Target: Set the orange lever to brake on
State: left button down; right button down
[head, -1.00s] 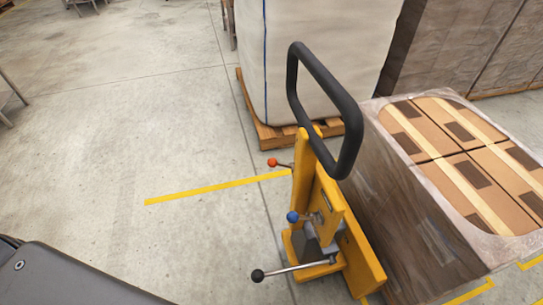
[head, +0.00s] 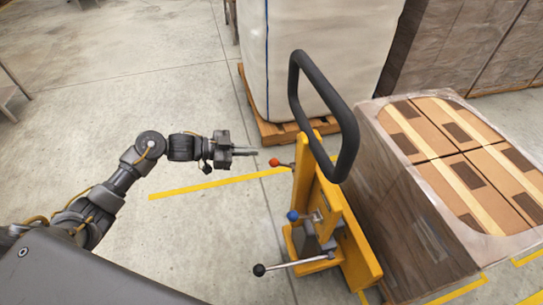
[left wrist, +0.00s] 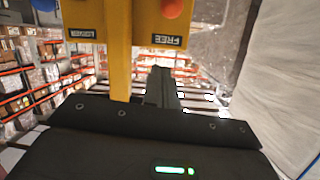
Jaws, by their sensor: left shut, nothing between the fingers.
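The orange lever (head: 274,162) has a round orange-red knob and sticks out to the left from the yellow upright of a truck (head: 328,205). In the left wrist view the orange knob (left wrist: 172,8) is at the top edge, beside a FREE plate (left wrist: 167,40); a LOCKED plate (left wrist: 80,33) is on the other side of the yellow post. Both plates look upside down. My left gripper (head: 252,152) is shut and empty, its tips just left of the orange knob, apart from it in the head view. The gripper's fingers (left wrist: 162,85) point toward the post. My right gripper is out of view.
A blue-knobbed lever (head: 293,216) and a black-knobbed lever (head: 260,269) sit lower on the truck. A black loop handle (head: 345,125) rises above. A wrapped carton load (head: 430,225) stands right, a white bulk bag (head: 315,60) behind.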

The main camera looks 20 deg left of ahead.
aim_at(272, 162)
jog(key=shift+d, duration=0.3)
